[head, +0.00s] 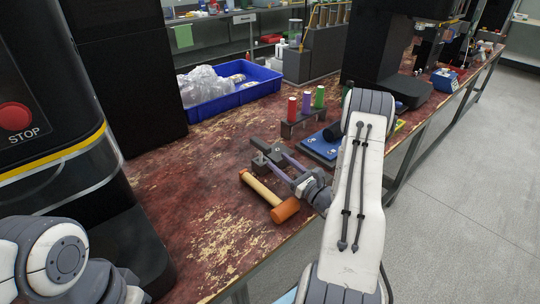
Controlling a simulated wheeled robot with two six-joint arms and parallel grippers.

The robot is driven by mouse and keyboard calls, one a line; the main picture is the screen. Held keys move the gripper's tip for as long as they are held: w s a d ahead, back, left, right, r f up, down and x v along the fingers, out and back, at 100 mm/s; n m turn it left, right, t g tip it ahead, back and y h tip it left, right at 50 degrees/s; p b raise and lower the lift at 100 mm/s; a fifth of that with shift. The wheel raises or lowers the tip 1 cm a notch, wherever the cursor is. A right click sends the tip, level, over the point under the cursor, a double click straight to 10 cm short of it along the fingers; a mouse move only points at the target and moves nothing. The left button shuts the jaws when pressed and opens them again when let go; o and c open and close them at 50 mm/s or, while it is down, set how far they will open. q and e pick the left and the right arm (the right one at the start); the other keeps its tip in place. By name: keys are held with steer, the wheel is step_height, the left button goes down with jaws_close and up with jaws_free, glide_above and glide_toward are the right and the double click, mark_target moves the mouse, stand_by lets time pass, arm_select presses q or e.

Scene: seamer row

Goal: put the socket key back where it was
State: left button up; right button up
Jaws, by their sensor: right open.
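My right gripper (268,157) reaches in from the right, low over the bench. Its two fingers point left and are spread apart, with dark tips near a dark grey piece. I cannot tell whether that piece is separate from the fingertips. I cannot pick out the socket key with certainty.
An orange-headed mallet (264,194) lies in front of the gripper, near the bench edge. A blue board (318,147) with a black cylinder lies beyond it, partly behind my right arm. A blue bin (258,92) with plastic bags stands behind. The worn bench (205,190) is clear at left.

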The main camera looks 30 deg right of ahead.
steer(key=shift+s+d+f, duration=0.15)
steer(key=shift+s, duration=1.2)
